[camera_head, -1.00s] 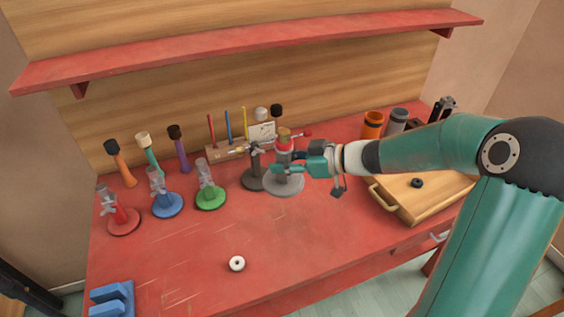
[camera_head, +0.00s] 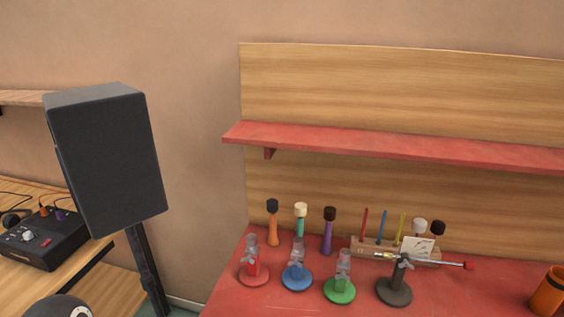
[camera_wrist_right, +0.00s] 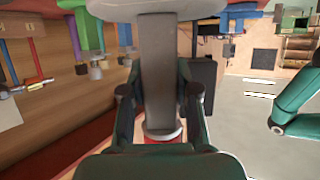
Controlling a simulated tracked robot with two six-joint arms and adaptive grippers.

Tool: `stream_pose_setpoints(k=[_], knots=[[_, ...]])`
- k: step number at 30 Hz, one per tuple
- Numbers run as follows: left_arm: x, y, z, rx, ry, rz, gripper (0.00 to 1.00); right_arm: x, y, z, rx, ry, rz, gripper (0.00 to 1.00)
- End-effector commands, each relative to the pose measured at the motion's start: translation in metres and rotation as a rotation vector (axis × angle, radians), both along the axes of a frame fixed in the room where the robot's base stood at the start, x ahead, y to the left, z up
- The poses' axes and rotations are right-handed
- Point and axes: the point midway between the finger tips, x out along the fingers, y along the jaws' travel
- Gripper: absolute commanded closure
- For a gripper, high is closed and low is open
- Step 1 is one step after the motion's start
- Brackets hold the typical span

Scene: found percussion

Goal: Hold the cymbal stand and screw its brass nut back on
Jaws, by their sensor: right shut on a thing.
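My right gripper (camera_wrist_right: 160,92) shows in the right wrist view, its two dark fingers shut on a grey upright post. The post is the cymbal stand (camera_wrist_right: 158,55), with a wide grey part at the picture's top and a pale collar with a bit of red below it near the bottom. The head view shows neither gripper nor this stand. The brass nut cannot be made out in either view. My left gripper is not in view.
Red, blue and green small stands (camera_head: 297,277) and a dark stand (camera_head: 394,291) line the red table (camera_head: 235,290). Mallets and a wooden rack (camera_head: 365,246) stand behind. A red shelf (camera_head: 400,146) hangs above. A black speaker (camera_head: 105,160) stands left; an orange cup (camera_head: 548,292) stands right.

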Motion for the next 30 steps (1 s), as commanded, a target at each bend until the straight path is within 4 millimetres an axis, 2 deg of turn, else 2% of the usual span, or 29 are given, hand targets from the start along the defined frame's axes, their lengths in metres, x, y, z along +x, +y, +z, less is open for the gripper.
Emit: stream_pose_setpoints(k=[5,30], knots=[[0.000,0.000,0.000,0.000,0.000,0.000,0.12,-0.011,0.017,-0.012,0.000,-0.003,0.072,1.00],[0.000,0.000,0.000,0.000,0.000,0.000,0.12,-0.012,0.018,-0.009,0.000,-0.003,0.128,1.00]])
